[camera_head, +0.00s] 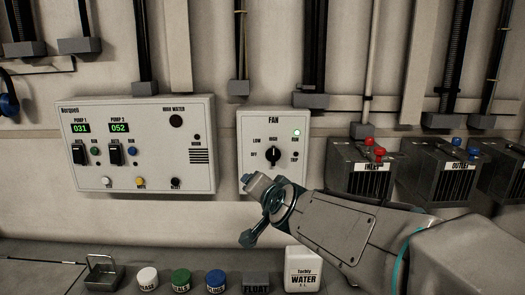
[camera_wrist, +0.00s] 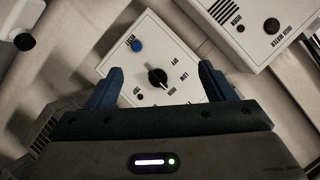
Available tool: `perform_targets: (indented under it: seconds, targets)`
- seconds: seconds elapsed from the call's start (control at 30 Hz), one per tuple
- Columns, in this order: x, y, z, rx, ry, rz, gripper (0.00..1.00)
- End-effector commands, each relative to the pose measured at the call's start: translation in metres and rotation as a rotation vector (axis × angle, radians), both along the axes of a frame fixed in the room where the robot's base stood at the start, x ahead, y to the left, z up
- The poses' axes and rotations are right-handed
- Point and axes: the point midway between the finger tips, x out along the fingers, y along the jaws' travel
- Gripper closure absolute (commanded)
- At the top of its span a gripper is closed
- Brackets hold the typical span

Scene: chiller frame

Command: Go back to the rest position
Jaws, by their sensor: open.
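My gripper (camera_head: 250,210) is at the end of my arm, which reaches in from the lower right in the head view. It is in front of the lower part of the white FAN box (camera_head: 246,128). In the wrist view my gripper (camera_wrist: 160,72) has its two fingers spread wide with nothing between them. The FAN box (camera_wrist: 185,50) shows beyond them, with its black knob (camera_wrist: 157,79) between the fingertips in the picture and a blue button (camera_wrist: 136,45). In the head view the knob (camera_head: 273,156) points roughly upward and the green RUN light (camera_head: 296,133) is lit.
The Norquell pump panel (camera_head: 140,165) is on the wall to the left. INLET (camera_head: 345,178) and OUTLET (camera_head: 430,175) boxes with red and blue valves are at right.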

Motion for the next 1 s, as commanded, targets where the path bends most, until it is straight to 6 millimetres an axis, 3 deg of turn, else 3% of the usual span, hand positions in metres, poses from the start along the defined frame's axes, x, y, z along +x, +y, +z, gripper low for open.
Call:
perform_targets:
  seconds: [0.3,0.4,0.53,0.7,1.0]
  targets:
    - [-0.125,-0.085,-0.062,-0.434,0.465,0.228,0.24]
    - [-0.167,-0.112,-0.078,-0.528,0.610,0.274,0.24]
    - [-0.208,-0.137,-0.090,-0.604,0.751,0.314,0.24]
    - [-0.229,-0.149,-0.096,-0.641,0.824,0.334,0.24]
    - [-0.229,-0.149,-0.096,-0.641,0.824,0.334,0.24]
